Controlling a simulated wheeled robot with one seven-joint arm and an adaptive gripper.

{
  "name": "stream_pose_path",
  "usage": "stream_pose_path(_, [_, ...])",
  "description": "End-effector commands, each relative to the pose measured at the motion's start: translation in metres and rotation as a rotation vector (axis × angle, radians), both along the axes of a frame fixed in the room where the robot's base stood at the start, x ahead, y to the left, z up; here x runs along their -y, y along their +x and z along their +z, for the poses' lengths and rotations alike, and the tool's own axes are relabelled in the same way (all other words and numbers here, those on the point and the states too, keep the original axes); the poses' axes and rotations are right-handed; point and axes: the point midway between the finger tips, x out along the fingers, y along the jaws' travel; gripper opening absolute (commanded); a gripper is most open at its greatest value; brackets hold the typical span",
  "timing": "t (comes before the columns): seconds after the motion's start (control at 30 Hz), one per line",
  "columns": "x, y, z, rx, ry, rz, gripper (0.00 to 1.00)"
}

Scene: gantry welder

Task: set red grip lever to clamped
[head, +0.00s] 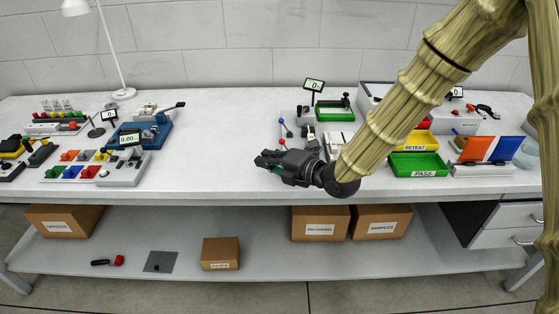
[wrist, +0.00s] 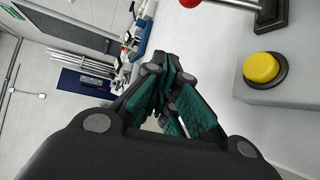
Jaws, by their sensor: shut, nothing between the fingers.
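A red ball grip (head: 283,141) shows in the head view just beyond my gripper, near a blue ball grip (head: 281,121). In the wrist view a red ball (wrist: 190,3) sits at the top edge, on a metal rod that runs to a dark bracket (wrist: 272,14). I take it for the red grip lever, and its top is cut off by the frame. My gripper (head: 262,160) is shut and empty above the front part of the table. Its fingers (wrist: 165,68) point past the lever and are apart from it. I cannot tell the lever's setting.
A yellow button (wrist: 261,67) on a grey block is right of my fingers in the wrist view. Green trays (head: 418,165) and small devices stand to the right. A blue fixture (head: 140,135) and coloured bins are at the left. The tabletop between is clear.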

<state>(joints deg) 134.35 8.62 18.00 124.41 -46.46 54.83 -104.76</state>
Motion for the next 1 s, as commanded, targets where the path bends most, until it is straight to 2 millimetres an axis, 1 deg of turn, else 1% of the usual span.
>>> stream_pose_path(0.03, [0.0,0.004,0.001,0.0,0.001,-0.002,0.0])
stream_pose_path(0.2, [0.015,0.014,0.006,0.0,0.002,-0.003,0.0])
stream_pose_path(0.4, [0.026,0.022,0.009,-0.001,0.001,-0.001,0.0])
stream_pose_path(0.6, [0.03,0.024,0.009,-0.001,0.0,0.0,0.0])
stream_pose_path(1.0, [0.03,0.024,0.008,-0.001,0.008,0.0,0.0])
